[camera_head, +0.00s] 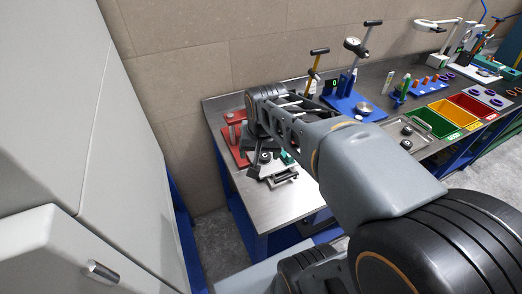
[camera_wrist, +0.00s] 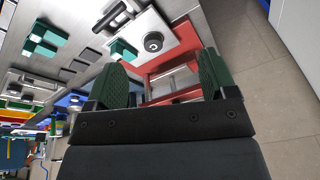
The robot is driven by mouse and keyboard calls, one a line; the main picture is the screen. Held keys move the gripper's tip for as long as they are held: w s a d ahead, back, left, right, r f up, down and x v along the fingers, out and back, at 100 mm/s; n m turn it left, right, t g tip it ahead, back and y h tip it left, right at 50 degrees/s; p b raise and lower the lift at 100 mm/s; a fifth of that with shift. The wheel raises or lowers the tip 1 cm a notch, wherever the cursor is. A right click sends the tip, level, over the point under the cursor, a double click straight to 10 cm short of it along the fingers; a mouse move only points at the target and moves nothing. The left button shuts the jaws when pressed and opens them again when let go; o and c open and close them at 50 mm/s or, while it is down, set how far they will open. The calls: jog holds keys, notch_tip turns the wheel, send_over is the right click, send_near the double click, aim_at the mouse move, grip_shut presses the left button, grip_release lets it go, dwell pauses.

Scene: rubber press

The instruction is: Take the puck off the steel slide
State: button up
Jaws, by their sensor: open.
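The puck (camera_wrist: 153,41) is a dark round disc with a pale centre. It lies flat on the bright steel slide (camera_wrist: 172,38) in the wrist view. In the head view a small dark disc that looks like the puck (camera_head: 265,157) shows beside the red press (camera_head: 237,118). My gripper (camera_wrist: 161,68) has two green ridged fingers spread wide with nothing between them. The puck shows beyond the fingertips, nearer the left finger, and apart from both. In the head view my arm reaches over the press, and the fingertips are hard to make out there.
Red press parts (camera_wrist: 172,82) show between and beyond my fingers. Green blocks (camera_wrist: 123,50) stand near the slide in the wrist view. In the head view a blue-based gauge stand (camera_head: 352,104) and coloured bins (camera_head: 435,121) are to the right. Bare steel bench (camera_head: 262,205) lies in front.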

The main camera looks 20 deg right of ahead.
jog(key=w+d+m+g, duration=0.1)
jog(key=w+d+m, duration=0.25)
jog(key=w, duration=0.25)
jog(key=m+g+p, duration=0.2)
jog(key=m, duration=0.4)
send_over(265, 155)
notch_tip(265, 155, down, 10)
jog(key=shift+a+r, duration=0.1)
jog(key=shift+a, duration=0.05)
jog(key=shift+f+p, duration=0.6)
jog(key=shift+f, duration=2.55)
jog(key=c, duration=1)
